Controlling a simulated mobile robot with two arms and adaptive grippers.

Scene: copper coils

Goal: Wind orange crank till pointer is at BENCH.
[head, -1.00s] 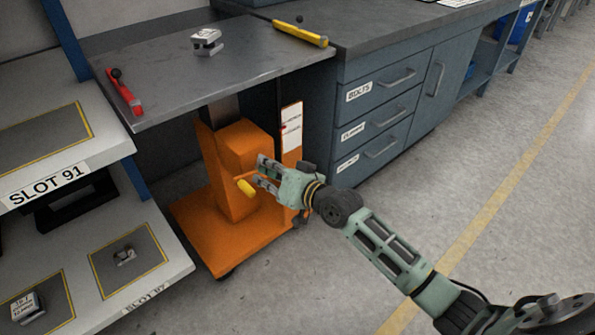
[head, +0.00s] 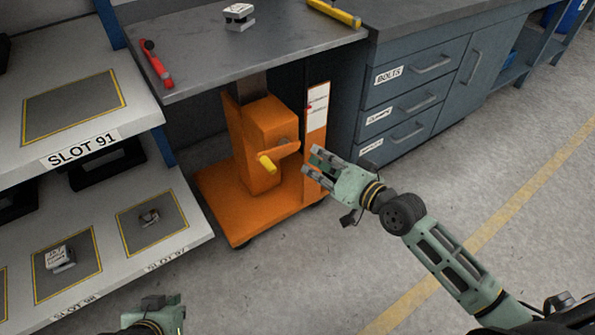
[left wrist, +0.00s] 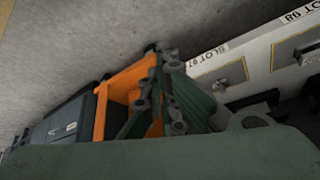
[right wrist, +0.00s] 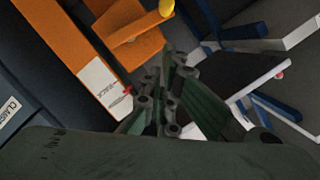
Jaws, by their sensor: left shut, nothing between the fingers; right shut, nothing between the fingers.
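The orange lift cart (head: 262,130) stands under the grey tabletop. Its orange crank arm (head: 287,150) ends in a yellow handle (head: 267,163) pointing down-left. My left gripper (head: 158,302) is low at the bottom edge, shut and empty, far from the crank.
A shelf rack (head: 130,143) with slots stands at the left. Blue drawers (head: 405,90) stand at the right. Floor (head: 400,190) is clear in front.

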